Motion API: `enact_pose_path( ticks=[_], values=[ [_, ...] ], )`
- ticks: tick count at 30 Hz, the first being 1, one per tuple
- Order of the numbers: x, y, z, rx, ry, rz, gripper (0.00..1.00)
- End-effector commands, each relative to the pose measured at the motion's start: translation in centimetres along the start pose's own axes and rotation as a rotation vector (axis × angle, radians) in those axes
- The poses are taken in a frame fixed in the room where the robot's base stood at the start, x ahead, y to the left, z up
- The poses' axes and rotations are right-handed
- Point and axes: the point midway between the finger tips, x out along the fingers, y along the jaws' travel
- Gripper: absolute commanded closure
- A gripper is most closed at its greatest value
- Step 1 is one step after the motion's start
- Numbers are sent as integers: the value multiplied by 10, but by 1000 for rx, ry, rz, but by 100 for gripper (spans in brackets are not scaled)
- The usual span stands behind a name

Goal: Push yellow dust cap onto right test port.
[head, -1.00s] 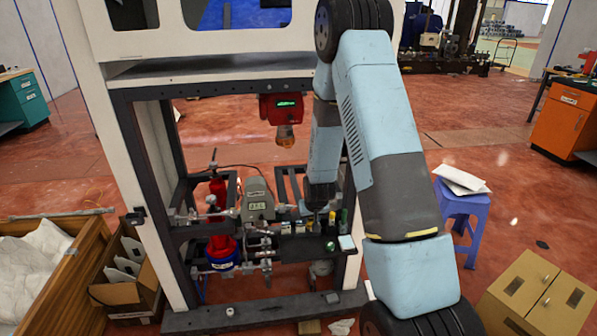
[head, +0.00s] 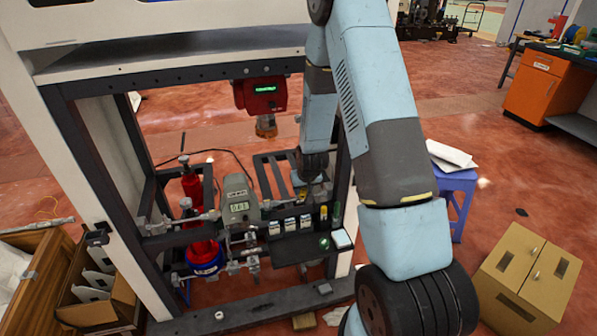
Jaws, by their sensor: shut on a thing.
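My gripper (head: 307,187) points down inside the machine frame, above the back of the small black shelf. It is shut on a small yellow thing (head: 302,196), which looks like the yellow dust cap; the jaws and cap are small and partly unclear. Left of it stands a grey gauge with a display (head: 239,204). Metal fittings and valves (head: 243,262) sit below the gauge; I cannot tell which of them is the right test port. The cap is apart from these fittings.
The black shelf (head: 295,250) holds several small labelled boxes, with a yellow-and-black item (head: 323,213) at their right. A red cylinder (head: 196,215) stands left of the gauge. A red device with a green display (head: 261,93) hangs above. The frame's uprights (head: 95,185) bound the space.

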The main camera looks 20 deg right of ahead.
Motion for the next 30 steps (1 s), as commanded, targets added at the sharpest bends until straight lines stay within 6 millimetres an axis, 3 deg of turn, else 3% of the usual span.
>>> enact_pose_path(
  ticks=[11, 20, 30],
  values=[
    [-21, -1, -56, 55, 2, 18, 91],
    [-12, -1, -53, 59, -2, 18, 91],
    [10, -1, -43, 58, -2, 18, 91]
  ],
)
